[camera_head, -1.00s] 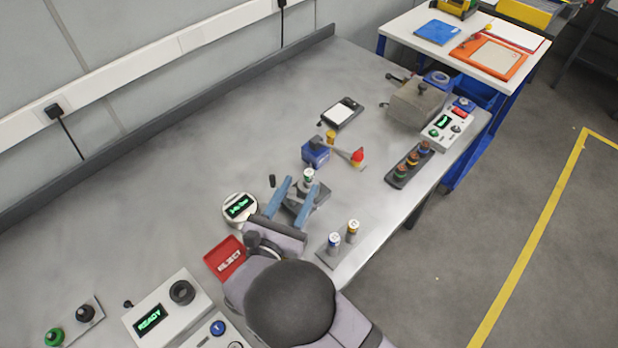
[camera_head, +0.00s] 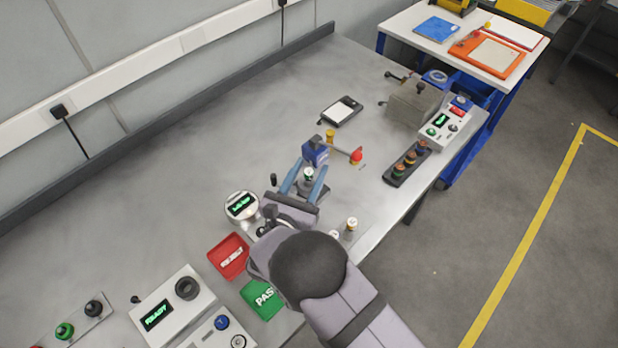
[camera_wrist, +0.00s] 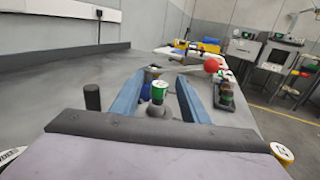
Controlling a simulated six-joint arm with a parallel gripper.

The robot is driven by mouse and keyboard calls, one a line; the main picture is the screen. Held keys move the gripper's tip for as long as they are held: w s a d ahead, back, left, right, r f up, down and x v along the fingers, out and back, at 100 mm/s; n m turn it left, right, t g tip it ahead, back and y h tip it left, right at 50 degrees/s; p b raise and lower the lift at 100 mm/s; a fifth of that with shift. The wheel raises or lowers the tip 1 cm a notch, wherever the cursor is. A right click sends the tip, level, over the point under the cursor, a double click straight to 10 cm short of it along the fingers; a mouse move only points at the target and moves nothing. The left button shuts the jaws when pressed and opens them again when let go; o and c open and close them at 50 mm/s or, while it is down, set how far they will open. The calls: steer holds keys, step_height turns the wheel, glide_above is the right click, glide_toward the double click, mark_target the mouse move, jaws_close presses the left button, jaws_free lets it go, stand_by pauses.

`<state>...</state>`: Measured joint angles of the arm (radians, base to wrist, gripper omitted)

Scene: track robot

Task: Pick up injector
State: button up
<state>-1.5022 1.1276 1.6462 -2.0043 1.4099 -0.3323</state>
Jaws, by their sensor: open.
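A small white cylinder with a green band and cap, likely the injector (camera_head: 309,174), stands upright on a dark holder. In the wrist view the injector (camera_wrist: 159,92) appears between the two blue fingers, near the picture's middle. My gripper (camera_head: 310,167) is open, with one finger on each side of the cylinder and visible gaps. It also shows open in the wrist view (camera_wrist: 160,80). The holder's lower part is mostly hidden by my gripper.
A blue fixture (camera_head: 315,151) with a red-knobbed lever (camera_head: 355,155) stands just beyond. A yellow-topped cylinder (camera_head: 350,227) is right of my wrist. A red tray (camera_head: 229,257) and green PASS tray (camera_head: 262,299) lie nearby. The bench's left-back area is clear.

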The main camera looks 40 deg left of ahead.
mark_target(309, 171)
jaws_close()
steer(key=shift+r, duration=0.1)
steer(key=shift+r+b, duration=1.1)
steer(key=shift+r, duration=3.85)
